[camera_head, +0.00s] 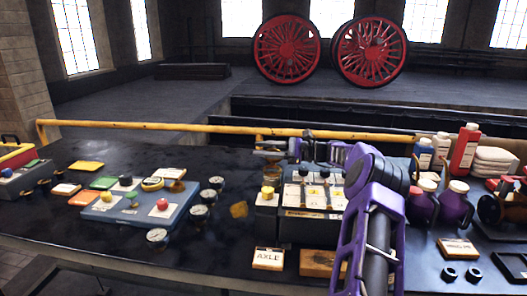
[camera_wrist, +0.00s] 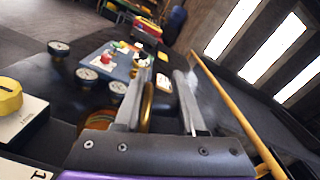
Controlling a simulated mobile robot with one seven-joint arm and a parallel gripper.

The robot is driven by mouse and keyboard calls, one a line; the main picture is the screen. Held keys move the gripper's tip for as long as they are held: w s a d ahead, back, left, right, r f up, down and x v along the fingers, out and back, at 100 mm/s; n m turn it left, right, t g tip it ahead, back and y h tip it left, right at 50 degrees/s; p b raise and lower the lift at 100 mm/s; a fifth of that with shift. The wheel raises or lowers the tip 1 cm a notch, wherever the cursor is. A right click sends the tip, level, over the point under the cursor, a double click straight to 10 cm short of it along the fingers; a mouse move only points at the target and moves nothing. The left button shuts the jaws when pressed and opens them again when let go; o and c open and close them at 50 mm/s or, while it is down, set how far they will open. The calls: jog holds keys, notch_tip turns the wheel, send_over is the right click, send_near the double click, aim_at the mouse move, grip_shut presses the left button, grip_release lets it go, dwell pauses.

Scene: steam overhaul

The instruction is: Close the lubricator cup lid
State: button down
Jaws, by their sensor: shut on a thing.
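My gripper (camera_wrist: 164,84) shows in the wrist view with its two grey fingers spaced apart. A round brass lid (camera_wrist: 147,106), seen nearly edge-on and upright, stands between them against the left finger; the gripper is shut on it. Beside the left finger's base is the amber-brown lubricator cup (camera_wrist: 98,120), partly hidden by the finger. In the head view my gripper (camera_head: 287,149) is at the brass-topped cup (camera_head: 269,149) at the back of the bench. The lid cannot be made out clearly there.
A block with a yellow knob (camera_head: 267,193) stands just in front of the cup. A blue panel (camera_head: 140,208) and several gauges lie to the left. A yellow rail (camera_head: 180,127) runs behind. Purple bottles (camera_head: 455,203) stand to the right of my arm.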

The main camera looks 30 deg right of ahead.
jog(key=shift+s+a+f+n+b, duration=0.2)
jog(key=shift+s+a+n+b, duration=0.3)
jog(key=shift+n, duration=0.75)
jog(key=shift+s+a+f+n+b, duration=0.15)
jog(key=shift+s+n+b, duration=0.15)
jog(key=shift+n+b, duration=0.65)
jog(key=shift+s+a+f+n+b, duration=0.2)
jog(key=shift+s+a+n+b, duration=0.15)
jog(key=shift+n, duration=1.15)
jog(key=shift+s+a+f+n, duration=0.1)
jog(key=shift+s+f+n, duration=0.15)
jog(key=shift+n, duration=0.55)
jog(key=c, duration=0.6)
grip_release()
jog(key=shift+c, duration=0.2)
